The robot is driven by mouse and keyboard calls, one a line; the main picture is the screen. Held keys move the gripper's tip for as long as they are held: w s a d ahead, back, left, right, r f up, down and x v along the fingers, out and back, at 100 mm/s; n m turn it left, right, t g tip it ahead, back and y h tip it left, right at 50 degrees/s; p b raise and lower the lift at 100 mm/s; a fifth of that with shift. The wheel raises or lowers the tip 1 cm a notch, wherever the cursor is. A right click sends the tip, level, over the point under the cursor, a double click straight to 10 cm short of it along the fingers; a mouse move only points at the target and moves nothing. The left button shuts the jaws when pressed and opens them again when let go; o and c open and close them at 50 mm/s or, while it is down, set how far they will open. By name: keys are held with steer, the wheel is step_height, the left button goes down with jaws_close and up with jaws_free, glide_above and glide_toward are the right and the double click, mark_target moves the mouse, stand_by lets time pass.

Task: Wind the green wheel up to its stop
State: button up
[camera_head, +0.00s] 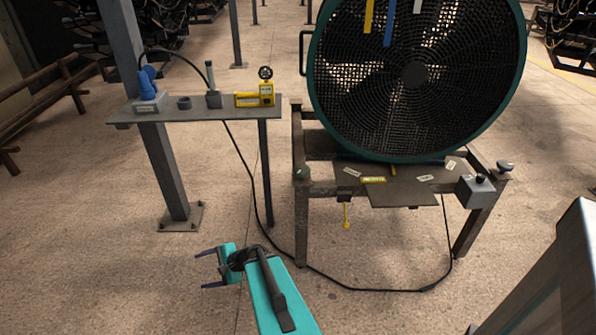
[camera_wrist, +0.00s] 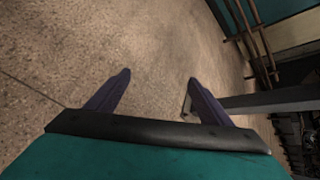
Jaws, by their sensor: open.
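A large round fan (camera_head: 414,75) with a dark mesh face and a green rim stands on a metal stand (camera_head: 330,188) in the head view. No green wheel shows in the wrist view.
A grey shelf (camera_head: 222,112) holds a blue-handled tool (camera_head: 148,83) and a yellow device (camera_head: 258,92). A black cable (camera_head: 380,290) loops over the floor around the stand. A grey box (camera_head: 476,190) is on the stand's right front. The floor left of my gripper is clear.

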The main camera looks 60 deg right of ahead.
steer(key=d+r+m+t+h+b, duration=0.1)
steer(key=d+r+m+t+h, duration=0.15)
steer(key=d, duration=0.35)
steer(key=d+r+m+t+h+b, duration=0.1)
steer(key=d+r+m, duration=0.15)
steer(key=d, duration=0.45)
steer(key=m+h+b, duration=0.3)
steer(key=m+h, duration=1)
steer(key=m, duration=0.4)
glide_toward(305, 176)
steer(key=x, duration=0.3)
steer(key=shift+w+d+r+y, duration=0.15)
steer(key=shift+d+r+y, duration=0.1)
steer(key=shift+w+d+f+n+b, duration=0.1)
steer(key=shift+w+f+n+b, duration=0.15)
steer(key=shift+b, duration=0.7)
steer(key=b, duration=0.3)
steer(key=shift+w+d, duration=0.25)
steer(key=shift+w, duration=0.05)
steer(key=w+d+b, duration=0.1)
steer(key=b, duration=0.8)
steer(key=x, duration=0.2)
steer(key=shift+w+d+r, duration=0.15)
steer(key=shift+w+d, duration=0.05)
steer(key=shift+w, duration=0.05)
steer(key=shift+b+x, duration=0.45)
steer(key=shift+x, duration=3.75)
